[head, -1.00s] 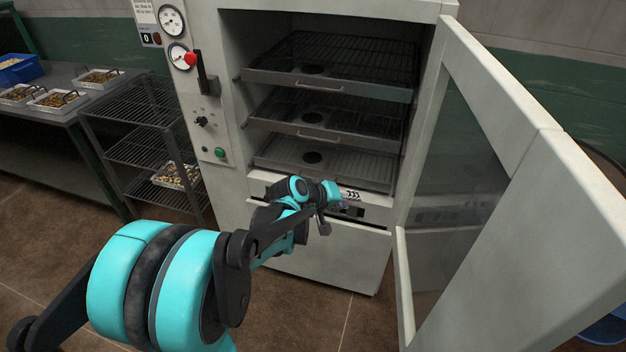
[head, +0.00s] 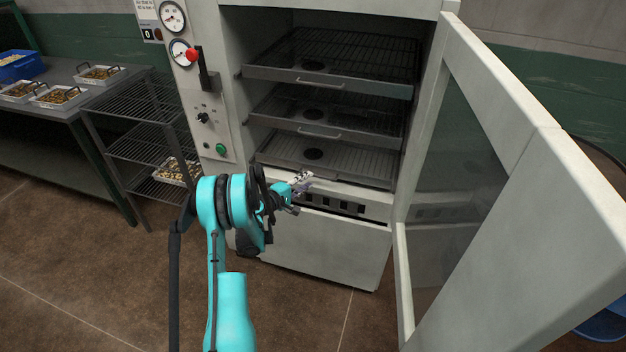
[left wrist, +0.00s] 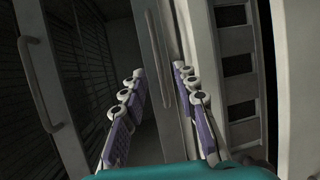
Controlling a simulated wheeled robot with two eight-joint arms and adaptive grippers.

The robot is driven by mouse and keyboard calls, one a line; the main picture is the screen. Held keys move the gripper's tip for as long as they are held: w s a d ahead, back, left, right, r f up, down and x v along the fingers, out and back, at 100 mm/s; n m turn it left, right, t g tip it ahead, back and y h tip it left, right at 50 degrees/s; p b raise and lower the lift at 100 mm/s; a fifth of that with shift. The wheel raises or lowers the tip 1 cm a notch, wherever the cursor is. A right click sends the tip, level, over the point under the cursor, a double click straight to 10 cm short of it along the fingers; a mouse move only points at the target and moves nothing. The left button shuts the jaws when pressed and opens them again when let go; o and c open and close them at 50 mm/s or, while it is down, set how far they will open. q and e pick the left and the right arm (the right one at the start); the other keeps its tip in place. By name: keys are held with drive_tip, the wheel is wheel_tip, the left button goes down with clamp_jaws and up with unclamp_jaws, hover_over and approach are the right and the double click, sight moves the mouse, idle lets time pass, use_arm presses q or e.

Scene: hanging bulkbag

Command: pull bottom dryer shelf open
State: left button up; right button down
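The bottom dryer shelf (head: 350,163) is the lowest of the three metal shelves in the open dryer, and it sits inside. Its handle is hidden behind my gripper in the head view. In the left wrist view the shelf handle (left wrist: 158,50) shows as a pale upright bar ahead of and between my fingertips. My left gripper (head: 302,181) is in front of the bottom shelf's front edge. In the left wrist view my left gripper (left wrist: 160,72) is open, with a clear gap between its purple-padded fingers. I cannot tell whether they touch the handle. My right gripper is not in view.
The middle shelf (head: 335,112) and top shelf (head: 335,70) are above. The dryer door (head: 540,160) stands open on the right. A vented panel (head: 340,203) lies below the bottom shelf. A wire rack (head: 140,145) and a table with trays (head: 60,95) stand at left.

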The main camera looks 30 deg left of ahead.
use_arm(q)
drive_tip(key=b+x, duration=0.1)
drive_tip(key=x, duration=0.3)
drive_tip(key=shift+w, duration=0.1)
clamp_jaws()
